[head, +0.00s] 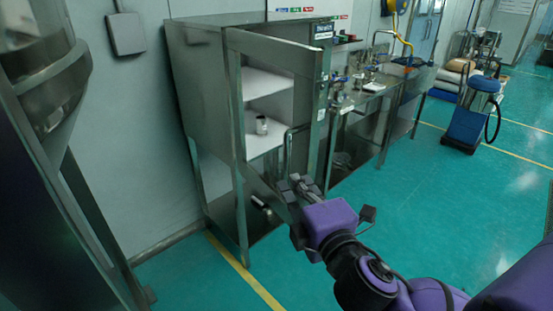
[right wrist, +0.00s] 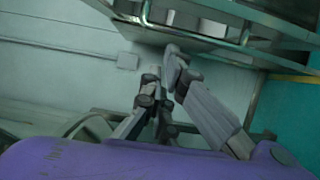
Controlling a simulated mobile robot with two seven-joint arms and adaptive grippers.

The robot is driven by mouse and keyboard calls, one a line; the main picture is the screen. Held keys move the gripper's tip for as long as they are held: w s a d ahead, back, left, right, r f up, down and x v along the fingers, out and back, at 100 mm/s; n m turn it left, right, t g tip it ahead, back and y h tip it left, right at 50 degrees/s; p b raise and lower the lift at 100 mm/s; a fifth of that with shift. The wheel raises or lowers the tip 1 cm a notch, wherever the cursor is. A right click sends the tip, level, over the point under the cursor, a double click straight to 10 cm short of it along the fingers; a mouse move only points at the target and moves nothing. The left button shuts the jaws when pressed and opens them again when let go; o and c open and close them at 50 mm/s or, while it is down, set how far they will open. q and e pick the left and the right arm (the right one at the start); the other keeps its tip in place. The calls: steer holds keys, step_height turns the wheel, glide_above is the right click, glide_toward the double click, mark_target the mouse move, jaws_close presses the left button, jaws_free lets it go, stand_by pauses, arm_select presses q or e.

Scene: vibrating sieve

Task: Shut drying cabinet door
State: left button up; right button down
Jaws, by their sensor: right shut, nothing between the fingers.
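The drying cabinet (head: 200,100) is a grey metal cabinet on legs against the wall, with white shelves inside. Its framed door (head: 270,46) appears to stand open, angled out toward me, with the shelves showing through it. A bar handle (head: 290,150) is upright on the door's right side. My right gripper (head: 300,186) is shut and empty, close to the door's lower part just below the handle; I cannot tell whether it touches. In the right wrist view its fingers (right wrist: 168,72) are together under a metal frame and bar. My left gripper is out of view.
A small metal container (head: 262,126) stands on a cabinet shelf. A steel bench (head: 362,97) with equipment is right of the cabinet. A dark metal structure (head: 45,75) fills the left edge.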

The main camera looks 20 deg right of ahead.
mark_target(286, 148)
steer(key=w+d, duration=0.1)
steer(key=w, duration=0.2)
steer(key=w+d, duration=0.1)
steer(key=w, duration=0.2)
steer(key=w+d+b, duration=0.1)
steer(key=w, duration=0.3)
steer(key=shift+d, duration=0.4)
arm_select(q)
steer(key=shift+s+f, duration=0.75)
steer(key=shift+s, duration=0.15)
arm_select(e)
steer(key=shift+d, duration=0.65)
